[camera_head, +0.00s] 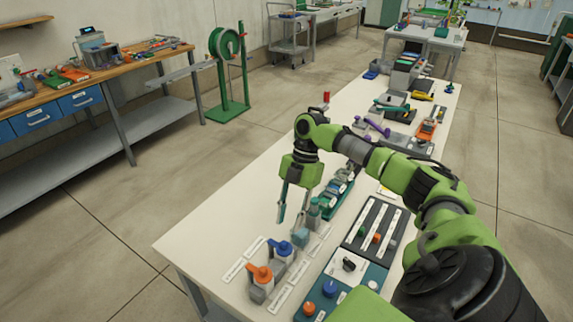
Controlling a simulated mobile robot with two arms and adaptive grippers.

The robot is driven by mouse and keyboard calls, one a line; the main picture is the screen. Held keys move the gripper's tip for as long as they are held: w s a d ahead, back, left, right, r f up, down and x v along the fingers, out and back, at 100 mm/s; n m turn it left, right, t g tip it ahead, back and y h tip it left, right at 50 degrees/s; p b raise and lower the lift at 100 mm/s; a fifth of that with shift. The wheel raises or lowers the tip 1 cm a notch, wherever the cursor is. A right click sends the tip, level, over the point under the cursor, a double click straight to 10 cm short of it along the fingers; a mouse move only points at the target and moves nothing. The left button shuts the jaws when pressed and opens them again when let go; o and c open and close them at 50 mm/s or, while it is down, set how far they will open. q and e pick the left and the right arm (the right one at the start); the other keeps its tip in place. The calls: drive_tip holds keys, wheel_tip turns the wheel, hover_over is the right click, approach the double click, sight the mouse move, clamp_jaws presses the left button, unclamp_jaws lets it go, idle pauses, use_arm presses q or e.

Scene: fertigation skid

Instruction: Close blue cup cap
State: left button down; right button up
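A small grey cup with a blue cap (283,248) stands near the front left of the white table (215,232). The cap's open or shut position is too small to tell. A similar grey cup with an orange cap (262,273) stands just in front of it. My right gripper (293,209) points down above the table, behind the blue cap and apart from it. Its two fingers are spread, with nothing visible between them. My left gripper is not in view.
A pale teal block (300,237) and a green fitting (314,211) stand close behind the blue cap. A panel with sliders (376,232) and a panel with knobs (346,272) lie to the right. White label strips surround the cups. The table's left side is clear.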

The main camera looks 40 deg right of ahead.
drive_tip(key=v, duration=0.5)
drive_tip(key=shift+d+r, duration=0.1)
drive_tip(key=shift+r, duration=0.2)
